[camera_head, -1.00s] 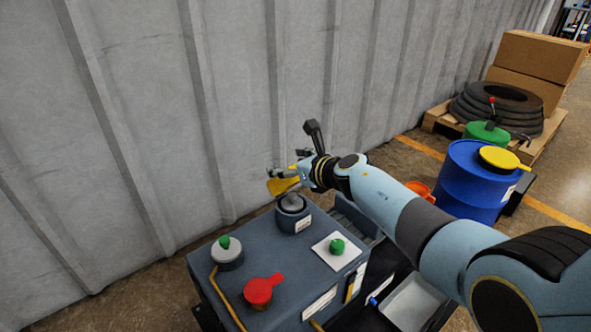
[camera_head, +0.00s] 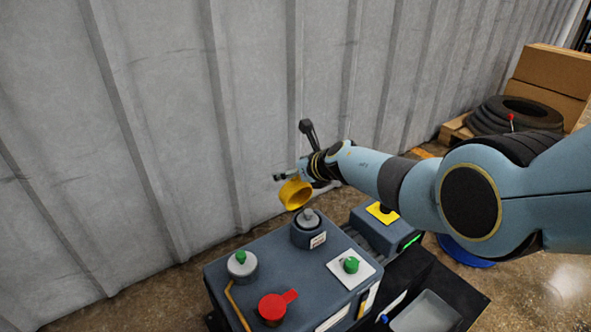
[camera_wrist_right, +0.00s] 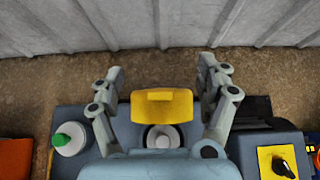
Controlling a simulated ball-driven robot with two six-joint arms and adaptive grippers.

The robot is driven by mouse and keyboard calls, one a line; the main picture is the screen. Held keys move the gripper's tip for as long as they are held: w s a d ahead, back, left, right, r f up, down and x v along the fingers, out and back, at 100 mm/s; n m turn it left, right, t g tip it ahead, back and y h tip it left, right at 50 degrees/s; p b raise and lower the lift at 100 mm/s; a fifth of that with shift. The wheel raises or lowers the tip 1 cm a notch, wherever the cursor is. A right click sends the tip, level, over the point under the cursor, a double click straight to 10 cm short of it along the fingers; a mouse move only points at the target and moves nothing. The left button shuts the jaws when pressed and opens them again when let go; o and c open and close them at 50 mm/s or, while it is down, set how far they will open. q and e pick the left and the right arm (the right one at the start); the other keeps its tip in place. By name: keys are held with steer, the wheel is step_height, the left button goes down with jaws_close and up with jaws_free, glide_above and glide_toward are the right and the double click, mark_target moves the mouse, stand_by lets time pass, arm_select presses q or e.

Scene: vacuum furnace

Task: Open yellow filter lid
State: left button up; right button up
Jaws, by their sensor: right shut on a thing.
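The yellow filter lid (camera_head: 295,194) is tilted up above its dark round filter neck (camera_head: 307,236), with its hollow underside partly showing. A grey knob-like core (camera_head: 308,217) stands uncovered in the neck. My right gripper (camera_head: 289,177) is at the lid's upper side and shut on it. In the right wrist view the lid (camera_wrist_right: 162,106) sits between the two fingers of the gripper (camera_wrist_right: 160,76), with the pale core (camera_wrist_right: 163,136) just below it. The exact finger contact is hard to see. My left gripper is not in view.
The grey machine top (camera_head: 262,273) also bears a red cap (camera_head: 273,307), a green-knobbed grey cap (camera_head: 242,264) and a green button (camera_head: 351,264) on a white plate. A yellow switch plate (camera_head: 382,212) is to the right. A corrugated wall (camera_head: 160,120) stands close behind.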

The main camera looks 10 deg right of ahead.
steer(key=shift+w+a+f+g, duration=0.1)
steer(key=shift+w+g, duration=0.1)
steer(key=shift+g, duration=0.1)
steer(key=shift+f, duration=0.15)
steer(key=o, duration=1.7)
steer(key=shift+s+r, duration=0.35)
steer(key=shift+r, duration=0.05)
steer(key=v, duration=0.6)
steer(key=shift+d, duration=0.2)
steer(key=shift+s+r, duration=0.15)
steer(key=shift+r, duration=0.05)
